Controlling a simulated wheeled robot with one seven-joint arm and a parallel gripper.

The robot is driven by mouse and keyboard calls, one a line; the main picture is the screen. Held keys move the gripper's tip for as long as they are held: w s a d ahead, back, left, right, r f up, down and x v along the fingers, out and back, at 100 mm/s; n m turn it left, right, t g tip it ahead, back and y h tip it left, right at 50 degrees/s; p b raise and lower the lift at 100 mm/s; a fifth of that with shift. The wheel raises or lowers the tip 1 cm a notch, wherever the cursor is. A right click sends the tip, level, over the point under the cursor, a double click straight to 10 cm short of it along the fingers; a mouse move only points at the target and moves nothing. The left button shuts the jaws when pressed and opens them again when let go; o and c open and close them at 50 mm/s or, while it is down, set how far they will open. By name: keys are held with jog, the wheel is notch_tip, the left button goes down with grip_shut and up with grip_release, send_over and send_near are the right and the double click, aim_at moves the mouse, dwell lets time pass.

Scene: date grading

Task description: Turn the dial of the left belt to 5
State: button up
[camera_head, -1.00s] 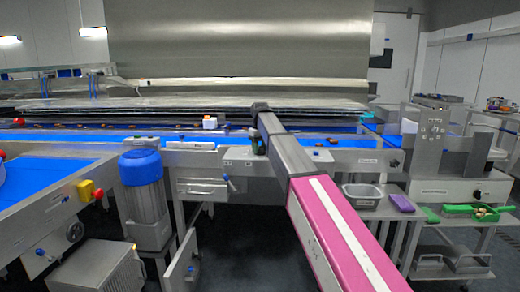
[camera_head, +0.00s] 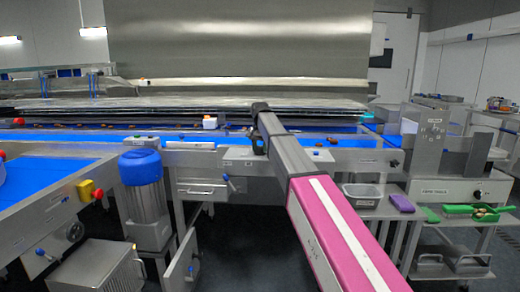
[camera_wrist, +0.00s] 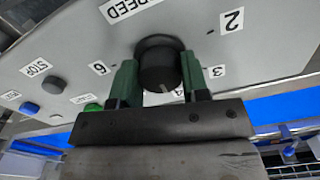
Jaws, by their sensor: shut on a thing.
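In the wrist view my gripper (camera_wrist: 158,68) has its two green fingers on either side of a round black dial (camera_wrist: 160,72), shut on it. The dial sits on a grey panel (camera_wrist: 80,50) under a label reading SPEED. The number labels 2 (camera_wrist: 231,20), 3 (camera_wrist: 216,72) and 6 (camera_wrist: 99,68) show around it. A label just below the dial, apparently 4, is partly covered. No 5 is visible. A small white mark on the dial points down, near that 4. In the head view my gripper (camera_head: 257,143) is at the belt's front panel, its fingers too small to read.
In the head view a blue-capped motor (camera_head: 141,175) stands left of my arm, and a grey tub (camera_head: 362,194) stands right.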

aim_at(260, 147)
jog(key=m, duration=0.4)
jog(key=shift+m, duration=0.3)
jog(key=m, duration=0.4)
jog(key=shift+m, duration=0.3)
jog(key=o, duration=0.9)
notch_tip(260, 147, up, 11)
jog(key=shift+f, duration=0.1)
dwell(0.4)
